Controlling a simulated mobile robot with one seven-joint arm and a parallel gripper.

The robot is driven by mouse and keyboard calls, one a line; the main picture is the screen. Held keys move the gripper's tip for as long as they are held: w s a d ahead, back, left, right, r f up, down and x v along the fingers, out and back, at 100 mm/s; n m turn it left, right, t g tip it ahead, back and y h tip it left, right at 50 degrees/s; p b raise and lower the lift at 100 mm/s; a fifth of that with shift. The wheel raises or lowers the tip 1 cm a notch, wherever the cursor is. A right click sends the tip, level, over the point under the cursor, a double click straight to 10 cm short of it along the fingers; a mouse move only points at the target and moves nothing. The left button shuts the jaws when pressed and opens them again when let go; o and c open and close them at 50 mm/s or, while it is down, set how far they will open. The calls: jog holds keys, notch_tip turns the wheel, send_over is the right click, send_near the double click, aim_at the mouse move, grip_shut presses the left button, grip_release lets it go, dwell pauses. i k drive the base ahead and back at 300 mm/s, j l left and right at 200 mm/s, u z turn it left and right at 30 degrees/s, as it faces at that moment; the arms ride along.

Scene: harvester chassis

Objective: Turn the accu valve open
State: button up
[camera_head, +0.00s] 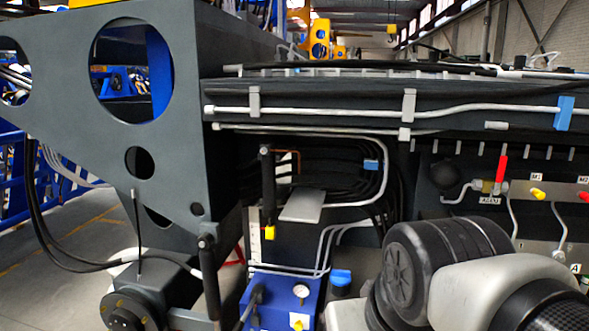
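The accu valve is most likely the small brass valve with a red lever (501,172) at the right of the head view. Its lever stands upright, and a small white label (489,200) sits just below it; its lettering is too small to read surely. A silver pipe runs from the valve to the left, near a dark round body (444,174). Black and grey links of my arm fill the lower right, below the valve. My gripper is not in view, so its opening cannot be seen.
A grey panel (556,196) right of the valve carries a yellow knob (538,193) and a red one (584,196). Silver pipes and a chassis beam (330,95) run above. A blue block with a gauge (300,290) stands lower centre. A dark plate (120,180) blocks the left.

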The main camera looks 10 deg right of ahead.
aim_at(502, 160)
jog(key=z, duration=1.4)
